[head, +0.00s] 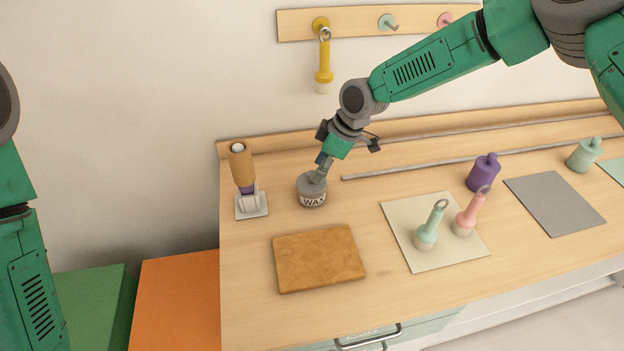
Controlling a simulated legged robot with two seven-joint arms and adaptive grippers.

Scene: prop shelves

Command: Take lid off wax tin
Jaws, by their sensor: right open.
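The wax tin (312,197) stands upright on the wooden bench, left of the middle, with a grey lid and a "WAX" label. My right gripper (319,172) comes down from above and is right over the tin's lid. Its fingers are small and partly hidden, so I cannot tell whether they touch the lid. The lid appears seated on the tin. My left arm shows at the left edge, but its gripper is out of view.
A brown-topped tool in a grey stand (251,204) is left of the tin. A tan board (319,258) lies in front. A cream mat (403,240) holds a mint tool (430,226) and a pink tool (468,214). A grey rail (440,162) runs behind.

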